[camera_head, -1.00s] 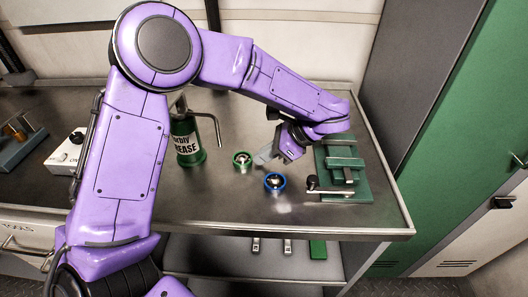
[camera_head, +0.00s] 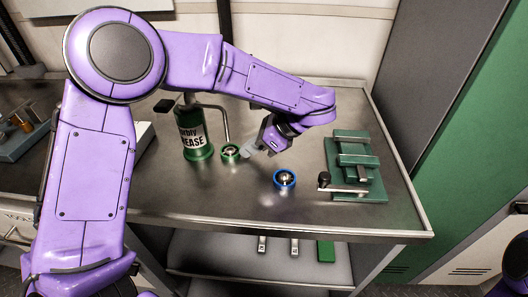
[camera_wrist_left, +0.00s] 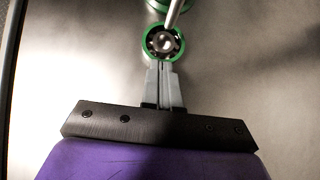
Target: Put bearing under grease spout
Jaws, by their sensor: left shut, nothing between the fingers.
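The green-ringed bearing (camera_head: 230,153) lies on the bench top at the lower end of the thin bent grease spout (camera_head: 226,120). The spout comes from the green grease can (camera_head: 196,139). My left gripper (camera_head: 248,152) is low over the bench, just right of this bearing. In the left wrist view the shut, empty fingers (camera_wrist_left: 163,75) point at the near rim of the green bearing (camera_wrist_left: 163,42); I cannot tell whether they touch. The spout tip (camera_wrist_left: 174,14) overlaps the bearing's far side there. My right gripper is out of view.
A blue-ringed bearing (camera_head: 285,179) lies right of my left gripper. A green vise-like fixture with a handle (camera_head: 355,178) stands at the bench's right end. The bench front (camera_head: 300,228) is clear. A lower shelf (camera_head: 225,262) holds small parts.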

